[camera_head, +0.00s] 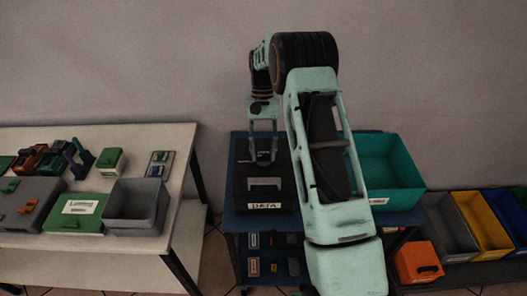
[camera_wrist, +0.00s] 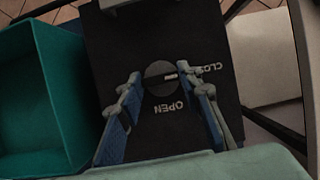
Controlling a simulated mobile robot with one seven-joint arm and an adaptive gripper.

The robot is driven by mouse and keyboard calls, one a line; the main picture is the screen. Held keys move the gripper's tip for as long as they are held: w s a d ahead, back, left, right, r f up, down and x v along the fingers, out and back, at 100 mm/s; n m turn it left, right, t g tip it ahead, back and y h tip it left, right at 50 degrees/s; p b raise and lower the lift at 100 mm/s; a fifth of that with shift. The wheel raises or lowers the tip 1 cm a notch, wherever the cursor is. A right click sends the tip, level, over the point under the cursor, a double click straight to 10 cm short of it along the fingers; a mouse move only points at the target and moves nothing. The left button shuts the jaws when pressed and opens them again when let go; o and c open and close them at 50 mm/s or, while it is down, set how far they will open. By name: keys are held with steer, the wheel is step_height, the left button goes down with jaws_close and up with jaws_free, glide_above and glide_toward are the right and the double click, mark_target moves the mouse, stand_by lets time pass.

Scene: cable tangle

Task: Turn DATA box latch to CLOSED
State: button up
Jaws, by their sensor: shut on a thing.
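The black DATA box (camera_head: 265,190) sits on the blue shelf unit, with a white DATA label on its front. In the wrist view its dark lid (camera_wrist: 160,30) carries a round dark latch knob (camera_wrist: 158,72) with a short white mark. The mark lies on the knob's right side, toward the word CLOSED (camera_wrist: 210,69), which is partly covered by a finger. The word OPEN (camera_wrist: 174,106) reads upside down below the knob. My gripper (camera_wrist: 164,80) is shut on the latch knob, one finger on each side; it also shows over the box's back in the head view (camera_head: 263,158).
A teal bin (camera_head: 385,170) stands right beside the DATA box, partly behind my arm. The left table (camera_head: 110,258) holds a green box (camera_head: 75,215), a grey bin (camera_head: 137,205) and small parts. More coloured bins and an orange box (camera_head: 417,262) are at the right.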

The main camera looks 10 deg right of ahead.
steer(key=o, duration=1.2)
steer(key=shift+c, duration=0.2)
steer(key=v, duration=1.2)
steer(key=shift+r, duration=0.1)
